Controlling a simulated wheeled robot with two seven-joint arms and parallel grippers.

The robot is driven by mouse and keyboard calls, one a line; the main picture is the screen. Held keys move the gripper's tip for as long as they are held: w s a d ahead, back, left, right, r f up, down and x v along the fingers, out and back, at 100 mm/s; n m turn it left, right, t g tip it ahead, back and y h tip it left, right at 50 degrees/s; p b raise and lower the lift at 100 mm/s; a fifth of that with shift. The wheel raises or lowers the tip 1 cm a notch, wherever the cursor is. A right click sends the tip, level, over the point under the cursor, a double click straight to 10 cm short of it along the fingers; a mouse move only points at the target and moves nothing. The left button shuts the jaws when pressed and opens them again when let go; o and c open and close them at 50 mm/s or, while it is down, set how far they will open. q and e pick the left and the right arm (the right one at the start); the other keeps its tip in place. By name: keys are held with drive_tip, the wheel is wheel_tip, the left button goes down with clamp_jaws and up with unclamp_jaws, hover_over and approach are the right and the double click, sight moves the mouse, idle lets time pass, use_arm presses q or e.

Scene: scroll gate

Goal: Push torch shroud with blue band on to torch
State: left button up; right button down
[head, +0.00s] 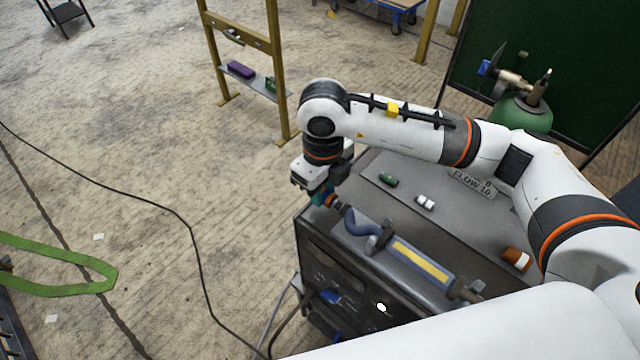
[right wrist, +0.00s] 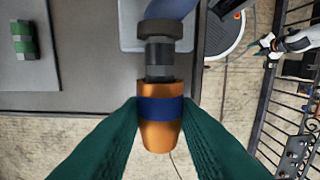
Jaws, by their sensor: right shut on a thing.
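The orange shroud with the blue band (right wrist: 160,108) is between the green fingers of my right gripper (right wrist: 160,112), which is shut on it. The shroud's upper end meets the dark tip of the torch (right wrist: 160,55), in line with it; I cannot tell how far it sits over the tip. In the head view my right gripper (head: 326,198) is at the free end of the torch's blue curved neck (head: 358,222). The torch handle with a yellow stripe (head: 420,260) lies in a holder on the bench. My left gripper (right wrist: 265,45) appears small in the right wrist view; its opening is unclear.
On the grey bench top (head: 455,225) are a green piece (head: 388,180), a white piece (head: 425,202), an orange-and-white piece (head: 516,258) and a FLOW 10 plate (head: 472,184). A green cylinder (head: 522,110) stands behind. Floor left of the bench is open, with a black cable (head: 190,225).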

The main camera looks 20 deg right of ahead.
drive_tip(key=shift+s+d, duration=0.3)
drive_tip(key=shift+s, duration=0.15)
drive_tip(key=shift+b, duration=0.4)
drive_tip(key=shift+s+d, duration=0.25)
drive_tip(key=shift+s, duration=0.1)
idle(0.7)
drive_tip(key=shift+b, duration=0.35)
idle(0.3)
drive_tip(key=c, duration=1.8)
unclamp_jaws()
drive_tip(key=c, duration=0.3)
